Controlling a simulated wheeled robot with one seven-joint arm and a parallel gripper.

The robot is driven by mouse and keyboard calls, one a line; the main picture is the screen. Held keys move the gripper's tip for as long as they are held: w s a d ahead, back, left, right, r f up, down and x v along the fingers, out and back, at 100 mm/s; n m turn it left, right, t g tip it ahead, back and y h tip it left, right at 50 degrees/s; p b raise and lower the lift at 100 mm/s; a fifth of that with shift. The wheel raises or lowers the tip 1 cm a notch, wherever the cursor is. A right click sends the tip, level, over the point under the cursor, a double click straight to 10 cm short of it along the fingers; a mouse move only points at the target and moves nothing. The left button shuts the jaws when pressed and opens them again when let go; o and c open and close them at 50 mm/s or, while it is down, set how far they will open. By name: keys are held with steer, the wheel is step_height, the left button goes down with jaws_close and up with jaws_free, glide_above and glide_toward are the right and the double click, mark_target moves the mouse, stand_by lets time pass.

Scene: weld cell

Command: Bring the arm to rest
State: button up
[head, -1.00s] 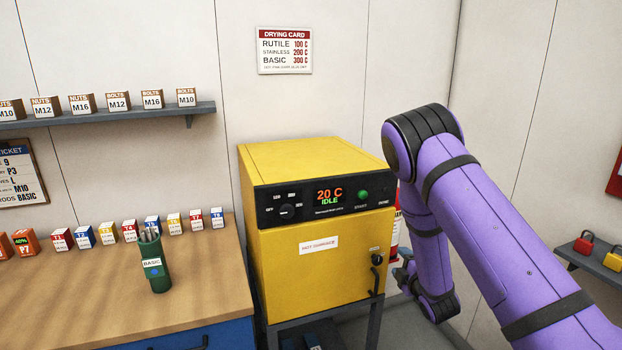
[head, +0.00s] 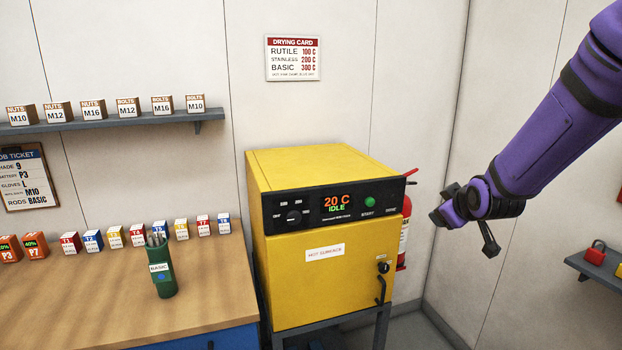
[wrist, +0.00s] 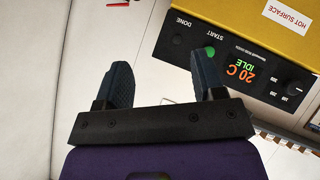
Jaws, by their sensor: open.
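My purple arm reaches in from the upper right in the head view. My gripper (head: 468,236) hangs in the air to the right of the yellow drying oven (head: 330,260). In the wrist view my gripper (wrist: 164,88) has its two dark fingers spread apart with nothing between them. The oven front (wrist: 240,60) shows upside down to the right of the fingers there, apart from them. Its display reads 20 C IDLE and its door is shut.
A wooden bench (head: 210,280) at left bears a green rod holder (head: 163,272) marked BASIC and several small boxes. A red extinguisher (head: 405,235) stands behind the oven's right side. A shelf (head: 590,268) with padlocks is at the right wall.

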steer(key=s+r+m+g, duration=0.2)
steer(key=s+r, duration=0.1)
steer(key=s, duration=0.8)
steer(key=s+r+m+g, duration=0.2)
steer(key=s+r, duration=0.2)
steer(key=s, duration=0.7)
steer(key=s+r+m+g, duration=0.1)
steer(key=s+r+m, duration=0.2)
steer(key=s, duration=0.8)
steer(key=shift+a+r+g, duration=0.4)
steer(key=shift+a+r, duration=0.05)
steer(key=shift+r, duration=0.25)
